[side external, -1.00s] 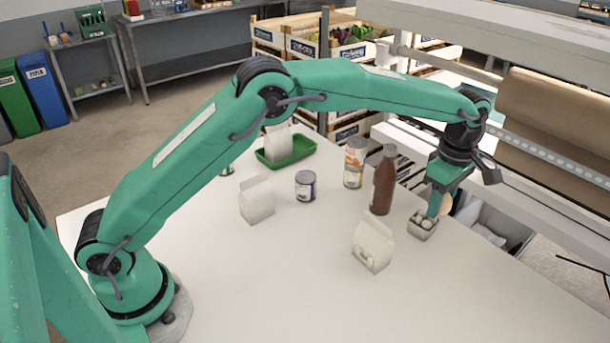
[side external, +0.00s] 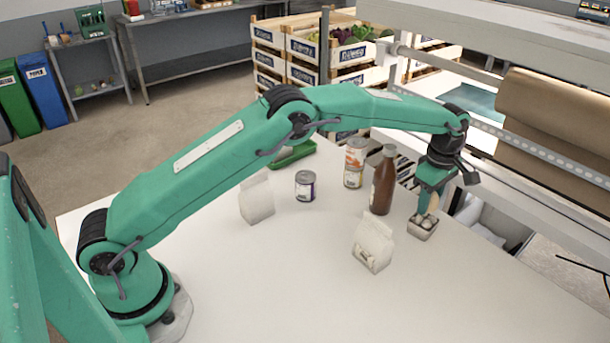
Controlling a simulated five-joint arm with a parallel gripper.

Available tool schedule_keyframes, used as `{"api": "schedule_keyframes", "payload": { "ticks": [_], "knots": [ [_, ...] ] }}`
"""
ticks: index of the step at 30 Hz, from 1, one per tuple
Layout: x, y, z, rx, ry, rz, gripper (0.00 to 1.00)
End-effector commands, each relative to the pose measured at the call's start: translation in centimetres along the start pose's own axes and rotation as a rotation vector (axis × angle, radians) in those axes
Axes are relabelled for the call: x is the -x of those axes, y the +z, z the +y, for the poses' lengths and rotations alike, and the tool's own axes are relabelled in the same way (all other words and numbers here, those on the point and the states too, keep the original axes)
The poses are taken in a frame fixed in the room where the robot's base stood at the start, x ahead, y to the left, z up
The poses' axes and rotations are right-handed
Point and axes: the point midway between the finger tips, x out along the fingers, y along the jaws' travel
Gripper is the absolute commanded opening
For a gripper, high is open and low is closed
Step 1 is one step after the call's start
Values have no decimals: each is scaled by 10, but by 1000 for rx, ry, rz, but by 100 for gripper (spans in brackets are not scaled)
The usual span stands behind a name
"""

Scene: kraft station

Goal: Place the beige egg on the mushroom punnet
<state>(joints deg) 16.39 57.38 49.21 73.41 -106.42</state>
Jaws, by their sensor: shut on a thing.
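The mushroom punnet (side external: 421,231) is a small grey tray with pale mushrooms, standing on the white table right of the brown bottle. My gripper (side external: 427,208) points down directly over it and is shut on the beige egg (side external: 434,203). The egg is partly hidden by the green fingers. It shows at the punnet's upper back side; I cannot tell whether it touches the mushrooms.
A brown bottle (side external: 383,180) stands close left of my gripper, with a tall can (side external: 354,164) behind it. A white carton (side external: 373,243) is in front. Another carton (side external: 257,199), a short can (side external: 305,186) and a green tray (side external: 293,155) stand further left.

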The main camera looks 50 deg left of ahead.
Motion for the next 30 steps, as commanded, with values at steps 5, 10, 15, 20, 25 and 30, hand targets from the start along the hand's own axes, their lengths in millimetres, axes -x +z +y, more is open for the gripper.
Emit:
{"api": "schedule_keyframes", "payload": {
  "ticks": [5,10,15,20,25,30],
  "knots": [
    [-20,0,0,0,-1,0,25],
    [-25,0,0,0,0,0,25],
    [-25,0,0,0,0,0,25],
    [-28,0,0,0,0,0,25],
    [-28,0,0,0,0,0,60],
    [-28,0,0,0,0,0,60]
  ]
}}
